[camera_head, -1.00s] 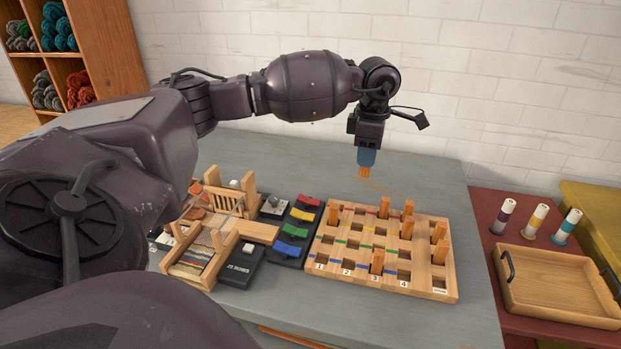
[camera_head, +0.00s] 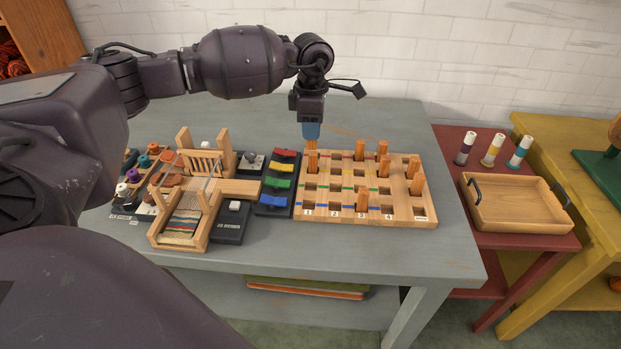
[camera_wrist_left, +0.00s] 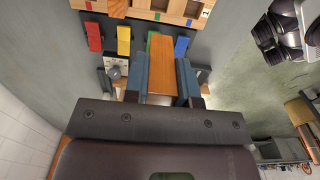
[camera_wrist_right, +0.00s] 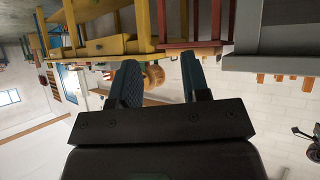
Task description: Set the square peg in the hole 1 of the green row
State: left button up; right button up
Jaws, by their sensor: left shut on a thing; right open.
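My left gripper (camera_head: 311,131) is shut on an orange square peg (camera_wrist_left: 161,80), which fills the space between its blue fingers in the left wrist view. It points down over the back left corner of the wooden peg board (camera_head: 434,220). In the head view the held peg's lower end overlaps a standing peg (camera_head: 312,163), so the gap between them is unclear. The green row's hole 1 (camera_head: 309,188) looks empty, in the column marked 1, one row behind the blue front row. My right gripper (camera_wrist_right: 160,88) is open and empty, outside the head view.
Several other pegs stand in the board, including one in the front row (camera_head: 362,199). Left of the board are a panel of coloured tabs (camera_head: 276,198) and a small wooden loom (camera_head: 165,238). A wooden tray (camera_head: 470,214) and several spools (camera_head: 492,150) are on the red table.

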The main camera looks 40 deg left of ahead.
pick_arm(q)
notch_tip(320, 180, down, 15)
jog(key=shift+r+b, duration=0.1)
jog(key=shift+b, duration=0.65)
pick_arm(e)
jog(key=shift+w+a+f, duration=0.2)
jog(key=shift+f, duration=0.25)
pick_arm(q)
jog(key=o, duration=0.9)
